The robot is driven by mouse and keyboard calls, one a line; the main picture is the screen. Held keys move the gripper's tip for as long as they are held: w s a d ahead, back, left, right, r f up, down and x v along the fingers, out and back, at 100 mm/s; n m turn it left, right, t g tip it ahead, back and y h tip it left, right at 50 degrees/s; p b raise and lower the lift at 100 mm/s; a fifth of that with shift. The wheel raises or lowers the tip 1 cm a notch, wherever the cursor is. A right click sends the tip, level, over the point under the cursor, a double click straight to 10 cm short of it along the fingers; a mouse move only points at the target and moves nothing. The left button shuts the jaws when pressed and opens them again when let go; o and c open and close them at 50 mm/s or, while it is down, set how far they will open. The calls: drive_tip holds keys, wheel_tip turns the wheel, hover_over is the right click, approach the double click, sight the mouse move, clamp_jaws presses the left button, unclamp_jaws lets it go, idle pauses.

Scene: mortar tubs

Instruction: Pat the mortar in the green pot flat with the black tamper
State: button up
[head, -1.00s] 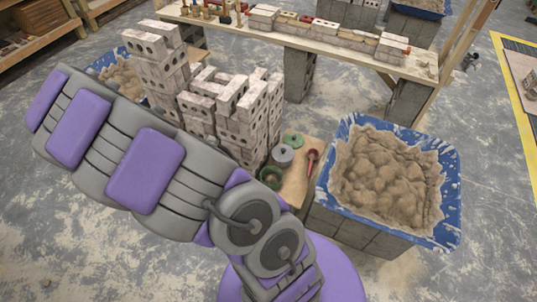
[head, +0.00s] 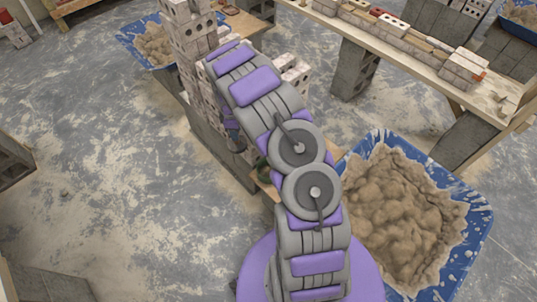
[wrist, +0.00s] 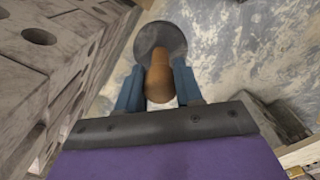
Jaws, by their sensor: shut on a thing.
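In the wrist view my gripper (wrist: 157,88) has its blue fingers closed around the brown wooden handle of the black tamper (wrist: 160,38). The tamper's round dark grey disc shows beyond the handle, over the floor. In the head view my arm hides most of the small wooden board. A bit of a green pot (head: 262,169) shows at the arm's left edge; its mortar cannot be seen.
A stacked brick wall (head: 192,45) stands close behind my arm; its bricks also line the left of the wrist view (wrist: 35,75). A blue tub (head: 478,222) of mortar is at right, another (head: 133,40) at the back left. A plank bench (head: 415,62) crosses the back right.

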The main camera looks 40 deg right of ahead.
drive_tip(key=s+d+f+n+b, duration=0.1)
drive_tip(key=d+f+n, duration=0.3)
drive_tip(key=f, duration=0.8)
drive_tip(key=s+d+f+n+b, duration=0.2)
drive_tip(key=d+f+n, duration=0.3)
drive_tip(key=f, duration=0.8)
drive_tip(key=d, duration=0.3)
drive_tip(key=shift+s+d+f+b, duration=0.2)
drive_tip(key=shift+s+d+b, duration=0.1)
drive_tip(key=shift+d+b, duration=0.1)
drive_tip(key=shift+d, duration=0.1)
